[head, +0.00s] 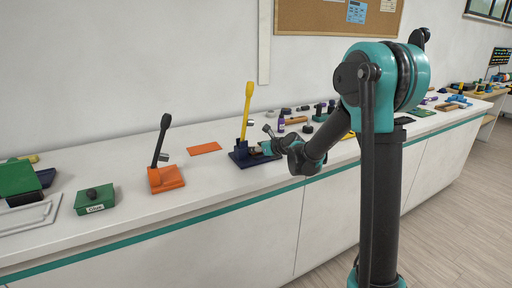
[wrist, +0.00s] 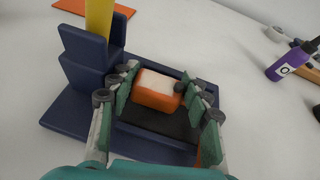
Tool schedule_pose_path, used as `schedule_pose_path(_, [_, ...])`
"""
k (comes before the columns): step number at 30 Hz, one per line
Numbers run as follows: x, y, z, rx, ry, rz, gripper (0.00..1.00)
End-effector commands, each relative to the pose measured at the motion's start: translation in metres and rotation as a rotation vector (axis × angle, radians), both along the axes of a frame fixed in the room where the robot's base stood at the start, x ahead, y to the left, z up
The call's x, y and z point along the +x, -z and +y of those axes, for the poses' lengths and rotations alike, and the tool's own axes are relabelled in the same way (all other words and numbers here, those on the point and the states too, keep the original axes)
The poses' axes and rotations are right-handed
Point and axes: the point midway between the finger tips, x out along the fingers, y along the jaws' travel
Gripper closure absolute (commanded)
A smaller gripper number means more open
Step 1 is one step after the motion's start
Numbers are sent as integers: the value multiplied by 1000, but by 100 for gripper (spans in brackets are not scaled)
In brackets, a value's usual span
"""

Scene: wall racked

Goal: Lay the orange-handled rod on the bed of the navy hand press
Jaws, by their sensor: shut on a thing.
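The navy hand press (head: 250,157) stands on the counter with its yellow lever (head: 247,102) upright. My gripper (head: 263,148) is low over its right side. In the wrist view the press (wrist: 85,75) is at the left, and its dark bed (wrist: 150,145) lies under my fingers. My gripper (wrist: 157,103) is shut on the orange-handled rod, whose orange block-like part (wrist: 155,96) with a pale top shows between the fingers. The rod's shaft is not clearly visible. I cannot tell whether the rod touches the bed.
An orange press (head: 166,178) with a black lever stands to the left. An orange mat (head: 205,148) lies behind, between the presses. A purple bottle (wrist: 290,62) and small tools are at the right. A green box (head: 95,200) is farther left. The counter front between is clear.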

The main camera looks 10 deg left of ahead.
Motion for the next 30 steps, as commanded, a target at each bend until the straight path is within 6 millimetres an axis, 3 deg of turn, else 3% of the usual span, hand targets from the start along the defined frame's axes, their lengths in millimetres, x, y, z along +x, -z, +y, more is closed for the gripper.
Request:
schedule_pose_path(2, [0, 1, 0, 0, 0, 0, 98])
schedule_pose_path(3, [0, 2, 0, 0, 0, 0, 50])
schedule_pose_path(8, [0, 1, 0, 0, 0, 0, 30])
schedule_pose_path(23, [-3, 0, -2, 0, -1, 0, 28])
schedule_pose_path(30, [-24, -12, -22, 0, 1, 0, 28])
